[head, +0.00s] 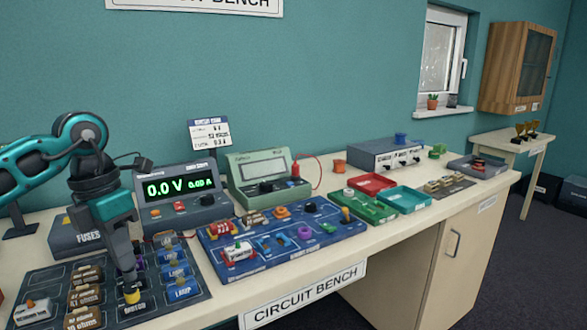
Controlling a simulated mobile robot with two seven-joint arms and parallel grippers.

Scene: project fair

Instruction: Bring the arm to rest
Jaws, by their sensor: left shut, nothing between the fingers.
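My left arm comes in from the left, and its gripper (129,280) points down over the dark parts board (190,308) at the front left. The gripper is shut and holds nothing. Its tips are just above or at a small dark part with a yellow top (131,295); I cannot tell whether they touch. My right gripper is not in view.
Blue lamp blocks (182,289) and brown resistor blocks (84,296) sit close around the gripper. Behind stand a meter reading 0.0 V (181,190) and a green meter (262,178). A blue circuit board (222,259) lies to the right.

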